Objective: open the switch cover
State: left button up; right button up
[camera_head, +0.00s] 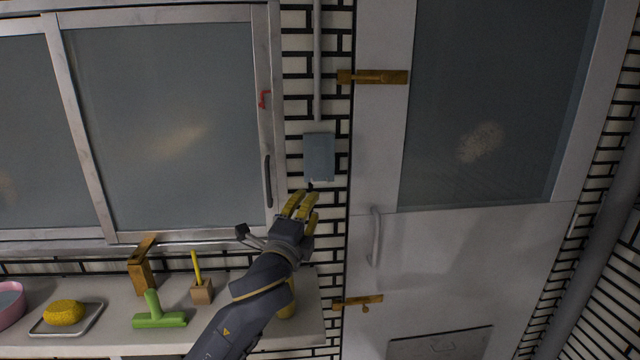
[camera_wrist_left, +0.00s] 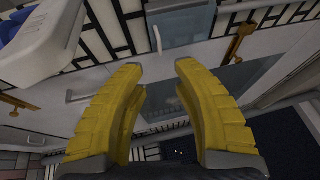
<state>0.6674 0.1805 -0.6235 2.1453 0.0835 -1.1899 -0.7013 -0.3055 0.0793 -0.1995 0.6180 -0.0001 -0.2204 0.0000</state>
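The switch cover (camera_head: 319,157) is a blue-grey box on the tiled wall, between the sliding window and the door, and it looks closed. A grey conduit runs up the wall above it. My left gripper (camera_head: 304,203) is just below the box, its yellow fingers pointing up at its lower edge. A small dark part shows at that edge; I cannot tell if the fingers touch it. In the left wrist view the fingers (camera_wrist_left: 160,75) are apart with nothing held between them. A blue-grey box, likely the cover (camera_wrist_left: 182,22), shows beyond the fingertips. My right gripper is not in view.
The window frame (camera_head: 266,100) is to the left. A shelf (camera_head: 112,308) below holds a green squeegee (camera_head: 158,318), a yellow sponge (camera_head: 64,312) and other items.

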aim_at(320, 183)
pick_arm(q)
jog(key=x, duration=1.1)
jog(key=shift+s, duration=0.1)
grip_shut()
dwell(0.3)
